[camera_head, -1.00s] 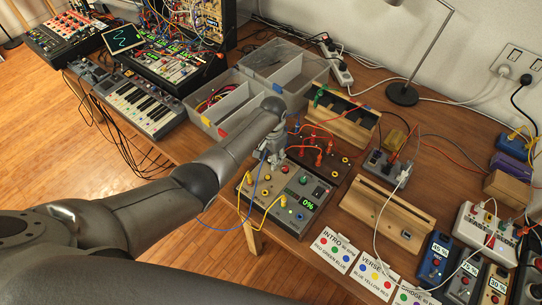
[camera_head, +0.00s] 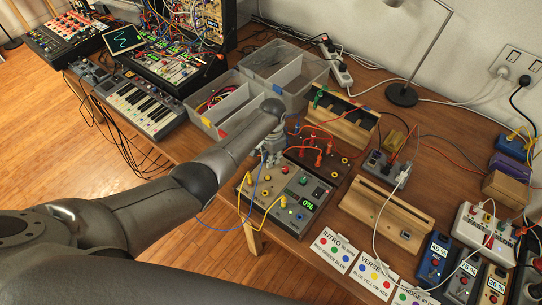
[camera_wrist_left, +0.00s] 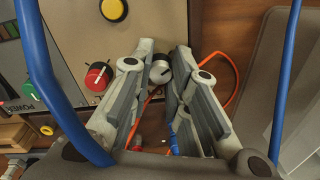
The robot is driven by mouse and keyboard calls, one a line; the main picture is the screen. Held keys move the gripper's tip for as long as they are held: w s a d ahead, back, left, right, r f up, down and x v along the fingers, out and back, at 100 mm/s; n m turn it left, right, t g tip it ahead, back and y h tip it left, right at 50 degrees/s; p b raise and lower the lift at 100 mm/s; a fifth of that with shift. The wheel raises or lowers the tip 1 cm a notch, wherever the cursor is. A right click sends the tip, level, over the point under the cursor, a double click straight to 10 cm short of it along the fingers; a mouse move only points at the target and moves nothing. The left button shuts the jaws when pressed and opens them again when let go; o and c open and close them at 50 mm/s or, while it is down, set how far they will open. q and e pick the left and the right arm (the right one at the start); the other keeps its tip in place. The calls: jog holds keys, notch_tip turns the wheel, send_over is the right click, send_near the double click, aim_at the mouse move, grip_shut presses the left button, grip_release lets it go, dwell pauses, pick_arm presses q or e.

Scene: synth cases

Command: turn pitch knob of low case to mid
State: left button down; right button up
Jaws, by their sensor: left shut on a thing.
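The low grey case (camera_head: 278,215) lies near the table's front edge, with coloured knobs, cables and a green display reading 0%. My left gripper (camera_head: 271,158) reaches down at its back left part. In the left wrist view, the gripper (camera_wrist_left: 163,62) is shut on a pale knob (camera_wrist_left: 160,74), with a finger on each side. A red knob (camera_wrist_left: 97,76) and a yellow knob (camera_wrist_left: 114,10) sit beside it on the beige panel. I cannot read the held knob's label or its exact setting. My right gripper is not in view.
A dark red-knobbed case (camera_head: 335,166) stands right behind. Yellow cables loop over the grey case; blue cables (camera_wrist_left: 62,100) cross close to my gripper. A grey divided bin (camera_head: 235,112) stands behind left, and a wooden rack (camera_head: 388,212) to the right.

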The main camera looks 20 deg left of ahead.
pick_arm(q)
jog(key=m, duration=0.5)
jog(key=shift+m, duration=0.3)
jog(key=m, duration=0.2)
jog(key=shift+m, duration=0.4)
jog(key=m, duration=0.3)
jog(key=shift+f, duration=0.1)
jog(key=m+b, duration=0.1)
jog(key=m, duration=0.5)
jog(key=shift+a, duration=0.1)
jog(key=m+b, duration=0.2)
jog(key=m, duration=0.1)
jog(key=shift+h, duration=0.3)
jog(key=shift+m+b, duration=0.6)
jog(key=shift+m, duration=1.2)
